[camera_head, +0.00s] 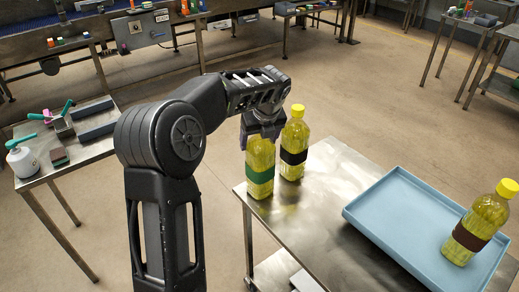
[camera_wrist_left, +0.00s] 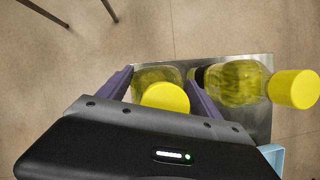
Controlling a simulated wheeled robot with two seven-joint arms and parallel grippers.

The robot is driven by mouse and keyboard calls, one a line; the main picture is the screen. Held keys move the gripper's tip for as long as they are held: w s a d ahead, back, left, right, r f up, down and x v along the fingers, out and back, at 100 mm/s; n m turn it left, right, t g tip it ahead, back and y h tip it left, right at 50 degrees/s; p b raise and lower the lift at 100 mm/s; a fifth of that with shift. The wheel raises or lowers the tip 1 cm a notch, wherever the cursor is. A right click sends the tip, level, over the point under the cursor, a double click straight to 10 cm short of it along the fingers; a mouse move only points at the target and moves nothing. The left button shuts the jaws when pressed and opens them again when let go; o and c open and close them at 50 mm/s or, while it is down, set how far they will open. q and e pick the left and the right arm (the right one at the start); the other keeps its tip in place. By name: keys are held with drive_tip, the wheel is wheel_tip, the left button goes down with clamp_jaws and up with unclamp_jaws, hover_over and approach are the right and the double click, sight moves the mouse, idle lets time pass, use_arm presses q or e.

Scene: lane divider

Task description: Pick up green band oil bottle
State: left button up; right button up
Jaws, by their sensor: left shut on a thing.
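The green band oil bottle (camera_head: 260,174) stands upright at the left end of the metal table, with yellow oil and a green band. My left gripper (camera_head: 262,136) is shut on its upper part from above, and hides its cap in the head view. In the left wrist view, the bottle's yellow cap (camera_wrist_left: 166,97) shows between the two fingers of the gripper (camera_wrist_left: 160,88). A second bottle with a dark band (camera_head: 294,150) stands upright close beside it on the right. It also shows in the left wrist view (camera_wrist_left: 240,82). My right gripper is not in view.
A blue tray (camera_head: 372,210) lies on the right of the metal table (camera_head: 325,222). A bottle with a brown band (camera_head: 473,236) stands in it. The table is bare between the bottles and the tray. A side table (camera_head: 85,157) with a spray bottle stands at the left.

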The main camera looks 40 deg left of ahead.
use_arm(q)
wheel_tip(320, 180, up, 10)
drive_tip(key=shift+r, duration=0.1)
idle(0.4)
idle(0.5)
